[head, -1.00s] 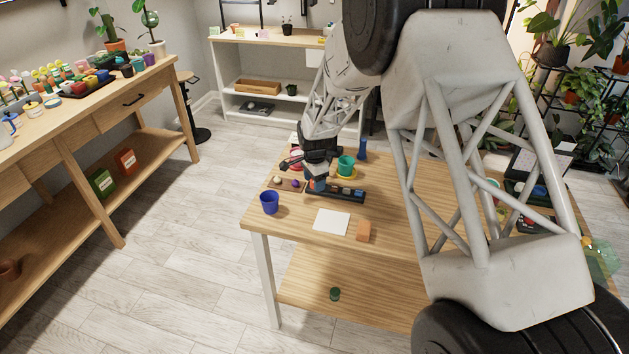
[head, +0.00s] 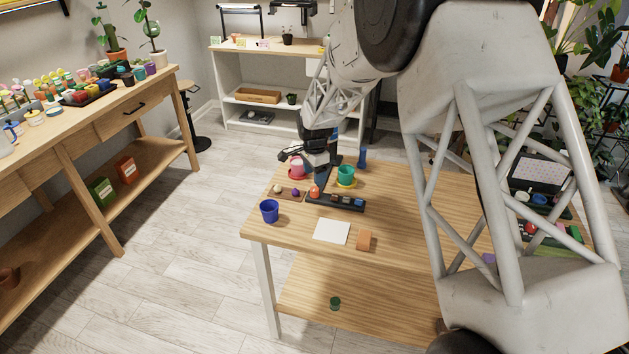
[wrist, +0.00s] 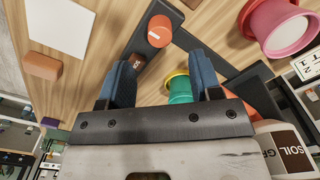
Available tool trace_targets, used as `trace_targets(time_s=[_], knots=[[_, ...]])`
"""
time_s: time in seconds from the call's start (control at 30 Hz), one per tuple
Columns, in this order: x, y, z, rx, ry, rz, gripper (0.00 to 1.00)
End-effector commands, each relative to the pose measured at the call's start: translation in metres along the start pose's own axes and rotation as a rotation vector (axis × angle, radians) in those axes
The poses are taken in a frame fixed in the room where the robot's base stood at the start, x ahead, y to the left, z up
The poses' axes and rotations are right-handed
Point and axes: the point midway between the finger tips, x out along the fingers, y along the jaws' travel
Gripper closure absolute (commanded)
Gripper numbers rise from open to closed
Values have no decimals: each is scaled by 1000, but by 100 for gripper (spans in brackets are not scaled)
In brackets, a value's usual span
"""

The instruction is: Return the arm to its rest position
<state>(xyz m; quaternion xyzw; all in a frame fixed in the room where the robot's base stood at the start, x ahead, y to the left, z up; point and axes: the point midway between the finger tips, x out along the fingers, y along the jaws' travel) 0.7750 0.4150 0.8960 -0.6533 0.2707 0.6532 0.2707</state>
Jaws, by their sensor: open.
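My gripper (head: 322,170) is above the work table (head: 400,212), over the left end of a dark tray (head: 350,206). In the wrist view its two blue fingers (wrist: 161,76) are spread apart with nothing held between them. An orange round-topped piece (head: 315,192) stands at the left end of the tray, apart from the fingers; it also shows in the wrist view (wrist: 160,30). My arm reaches in from the upper right and hides part of the table.
Near the gripper stand a pink pot (head: 297,170), a green pot (head: 345,174) on a yellow saucer and a blue bottle (head: 362,158). A blue cup (head: 269,211), white card (head: 331,232) and terracotta block (head: 365,240) lie nearer the front.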

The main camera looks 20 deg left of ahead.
Motion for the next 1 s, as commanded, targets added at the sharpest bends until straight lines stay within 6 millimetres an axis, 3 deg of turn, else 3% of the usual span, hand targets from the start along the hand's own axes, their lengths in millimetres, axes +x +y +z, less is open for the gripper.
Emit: trace_targets(time_s=[0.67,0.87,1.0], knots=[[-16,6,-4,-7,1,-3,41],[-42,29,-16,-37,5,-14,41],[-69,58,-28,-74,10,-24,41]])
